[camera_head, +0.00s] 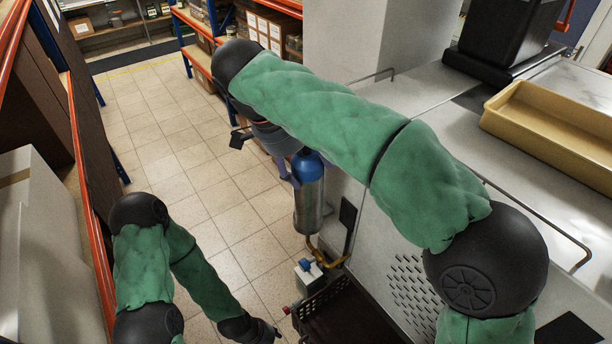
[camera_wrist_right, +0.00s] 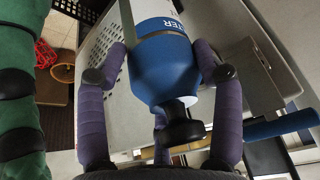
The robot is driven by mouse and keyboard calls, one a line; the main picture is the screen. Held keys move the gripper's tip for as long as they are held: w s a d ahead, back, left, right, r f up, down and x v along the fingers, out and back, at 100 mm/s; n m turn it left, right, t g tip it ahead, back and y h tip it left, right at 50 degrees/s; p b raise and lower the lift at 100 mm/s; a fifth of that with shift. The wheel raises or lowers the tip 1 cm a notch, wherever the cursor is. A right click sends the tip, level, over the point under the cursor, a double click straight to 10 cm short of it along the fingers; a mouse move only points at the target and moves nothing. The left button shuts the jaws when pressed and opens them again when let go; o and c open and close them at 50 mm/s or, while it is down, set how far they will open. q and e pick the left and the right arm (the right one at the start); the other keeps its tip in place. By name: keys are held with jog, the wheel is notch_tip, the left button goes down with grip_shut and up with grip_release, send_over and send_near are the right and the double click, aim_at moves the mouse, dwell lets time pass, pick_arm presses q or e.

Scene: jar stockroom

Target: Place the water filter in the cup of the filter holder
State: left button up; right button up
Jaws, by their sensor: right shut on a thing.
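The water filter (camera_wrist_right: 165,62) is a blue and white cylinder with lettering and a black knob at its near end. My right gripper (camera_wrist_right: 162,65) is shut on it, with purple fingers on both sides. In the head view, a blue-topped cylinder (camera_head: 308,182) at the finger ends looks like this filter. It appears upright beside the grey cabinet. Yellow piping with a blue-topped fitting (camera_head: 308,268) shows below and may belong to the filter holder. I cannot make out its cup. My left gripper (camera_head: 270,332) is low in the head view; its fingers are unclear.
The grey cabinet (camera_head: 395,235), with a perforated panel and a rail, stands on the right. A tan tray (camera_head: 560,125) sits on its top. Shelving with an orange beam (camera_head: 88,200) runs along the left. Tiled floor (camera_head: 165,160) is open between them.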

jog(key=w+f+b, duration=0.2)
jog(key=w+f, duration=0.5)
jog(key=f, duration=0.3)
jog(key=shift+w, duration=0.3)
jog(key=shift+d, duration=0.1)
jog(key=o, duration=1.7)
jog(key=shift+f, duration=0.1)
jog(key=p+v, duration=0.3)
jog(key=v, duration=0.9)
jog(key=shift+p, duration=0.3)
